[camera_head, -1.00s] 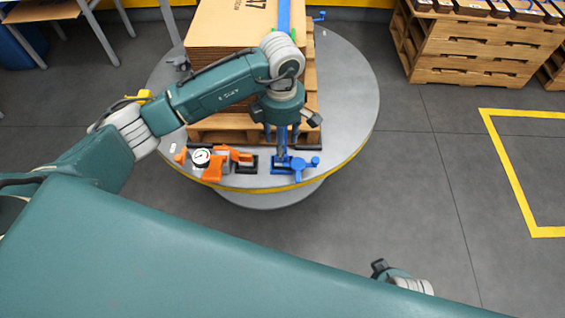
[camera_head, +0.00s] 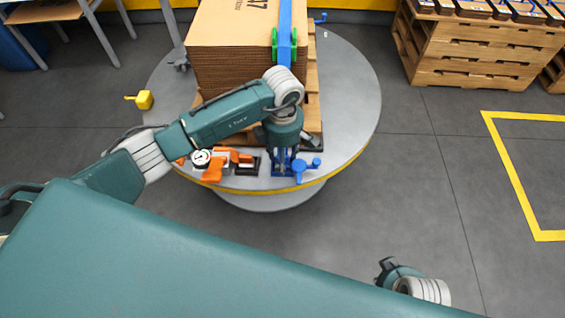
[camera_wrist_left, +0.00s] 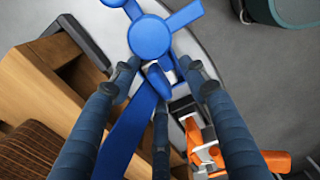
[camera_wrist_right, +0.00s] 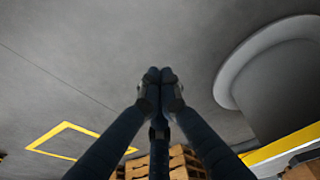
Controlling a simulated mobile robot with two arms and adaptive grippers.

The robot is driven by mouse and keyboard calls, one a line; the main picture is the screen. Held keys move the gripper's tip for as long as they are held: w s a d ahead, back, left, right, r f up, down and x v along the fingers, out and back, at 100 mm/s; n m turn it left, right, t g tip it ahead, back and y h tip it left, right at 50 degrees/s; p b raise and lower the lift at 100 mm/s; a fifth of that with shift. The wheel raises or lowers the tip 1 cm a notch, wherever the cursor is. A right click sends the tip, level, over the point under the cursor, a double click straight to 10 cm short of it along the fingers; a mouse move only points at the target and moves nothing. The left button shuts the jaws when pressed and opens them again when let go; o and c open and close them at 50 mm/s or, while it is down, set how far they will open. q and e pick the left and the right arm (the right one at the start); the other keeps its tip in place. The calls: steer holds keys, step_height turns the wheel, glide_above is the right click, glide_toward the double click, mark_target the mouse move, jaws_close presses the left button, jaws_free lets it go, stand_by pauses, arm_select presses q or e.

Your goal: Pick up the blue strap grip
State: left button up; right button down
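The blue strap grip (camera_head: 305,168) is at the front rim of the round grey table, below my left arm. In the left wrist view it (camera_wrist_left: 150,38) shows a round knob and side bars, with a blue strap (camera_wrist_left: 127,140) beside it. My left gripper (camera_head: 283,164) points down over it. In the left wrist view the fingers of my left gripper (camera_wrist_left: 160,73) are spread, with a small blue tab between the tips; I cannot tell whether they touch it. My right gripper (camera_wrist_right: 160,77) is empty with its fingertips together; it hangs over the floor at lower right (camera_head: 385,268).
An orange tool with a gauge (camera_head: 212,168) lies just left of the grip. A strapped cardboard stack (camera_head: 232,50) on a wooden pallet stands behind.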

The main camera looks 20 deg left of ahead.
arm_select(q)
steer(key=c, duration=0.7)
steer(key=o, duration=1)
